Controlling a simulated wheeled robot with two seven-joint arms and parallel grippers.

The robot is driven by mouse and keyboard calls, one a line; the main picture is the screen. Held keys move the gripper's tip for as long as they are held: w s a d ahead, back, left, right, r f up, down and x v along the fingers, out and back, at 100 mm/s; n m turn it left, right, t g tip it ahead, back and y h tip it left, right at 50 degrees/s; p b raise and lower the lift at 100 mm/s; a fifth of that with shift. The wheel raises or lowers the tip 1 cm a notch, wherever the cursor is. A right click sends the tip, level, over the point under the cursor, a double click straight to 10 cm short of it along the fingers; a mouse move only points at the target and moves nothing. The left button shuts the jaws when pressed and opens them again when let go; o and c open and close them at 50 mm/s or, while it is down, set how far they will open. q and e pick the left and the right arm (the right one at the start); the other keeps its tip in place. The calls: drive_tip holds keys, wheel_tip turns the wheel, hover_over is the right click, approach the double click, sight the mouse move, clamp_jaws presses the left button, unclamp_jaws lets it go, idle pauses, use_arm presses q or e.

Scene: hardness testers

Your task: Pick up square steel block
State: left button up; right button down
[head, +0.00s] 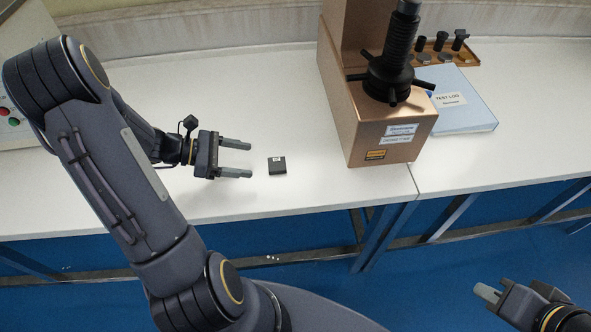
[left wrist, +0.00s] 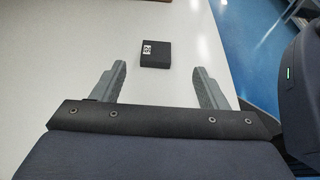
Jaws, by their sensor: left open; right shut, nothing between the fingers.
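The square steel block (head: 277,166) is a small dark block with a white label on top, lying on the white bench. My left gripper (head: 250,159) is open, its fingers pointing right toward the block, a short gap from it. In the left wrist view the block (left wrist: 155,54) lies just beyond the fingertips, roughly between the lines of the two open fingers (left wrist: 160,78), with nothing between them. My right gripper (head: 488,292) is shut and empty, at the lower right, out over the floor in front of the bench.
A copper-coloured hardness tester (head: 375,130) with a black spindle stands right of the block. The white bench top (head: 240,95) around the block is clear.

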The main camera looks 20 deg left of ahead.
sight(275, 164)
use_arm(q)
drive_tip(key=x, duration=0.7)
drive_tip(key=shift+w+f, duration=0.2)
drive_tip(key=shift+f, duration=0.2)
drive_tip(key=shift+a, duration=0.1)
drive_tip(key=c, duration=1.2)
